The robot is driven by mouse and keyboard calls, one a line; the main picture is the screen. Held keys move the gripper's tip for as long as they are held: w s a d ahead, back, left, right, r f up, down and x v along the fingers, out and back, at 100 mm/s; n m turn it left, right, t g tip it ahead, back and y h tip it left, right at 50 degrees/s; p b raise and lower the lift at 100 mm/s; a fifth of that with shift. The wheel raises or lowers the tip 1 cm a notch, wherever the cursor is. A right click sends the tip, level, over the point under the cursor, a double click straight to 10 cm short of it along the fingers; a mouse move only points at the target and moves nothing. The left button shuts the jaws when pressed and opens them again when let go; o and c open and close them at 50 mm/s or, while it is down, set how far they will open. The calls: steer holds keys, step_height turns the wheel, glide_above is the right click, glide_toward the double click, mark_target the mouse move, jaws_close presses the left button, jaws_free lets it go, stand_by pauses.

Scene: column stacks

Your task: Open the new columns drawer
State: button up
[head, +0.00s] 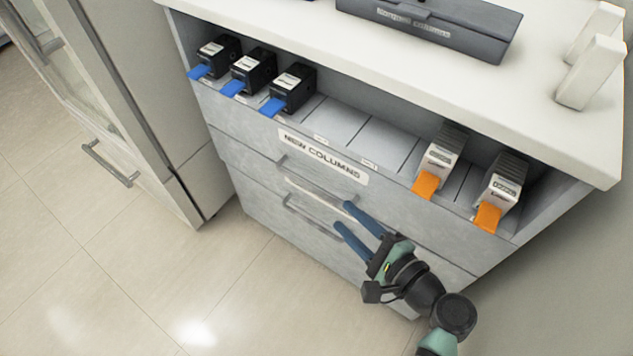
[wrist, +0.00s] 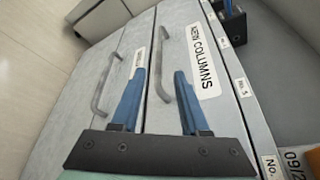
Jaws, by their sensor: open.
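The new columns drawer (head: 240,133) is the upper grey drawer of the cabinet and looks closed, its front flush. Its white "NEW COLUMNS" label (head: 322,157) also shows in the wrist view (wrist: 203,52). Its metal bar handle (head: 305,186) is below the label; in the wrist view the handle (wrist: 163,62) runs lengthwise between my two fingers. My gripper (head: 343,215) is open, its blue fingertips near the right end of the handle. In the wrist view my gripper (wrist: 160,73) has a finger on either side of the handle; whether they touch it I cannot tell.
A second drawer handle (head: 312,222) is just below, also in the wrist view (wrist: 104,85). The shelf above holds black units with blue tabs (head: 254,72) and white units with orange tabs (head: 440,156). A tall cabinet (head: 133,90) stands left; floor in front is clear.

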mark_target(321, 196)
steer(key=b+x, duration=0.3)
steer(key=x, duration=0.6)
steer(key=shift+w+a+f, duration=0.1)
steer(key=shift+w+f, duration=0.05)
steer(key=shift+f, duration=0.1)
steer(key=shift+w+a, duration=0.3)
steer(key=shift+w, duration=0.15)
jaws_close()
stand_by(0.6)
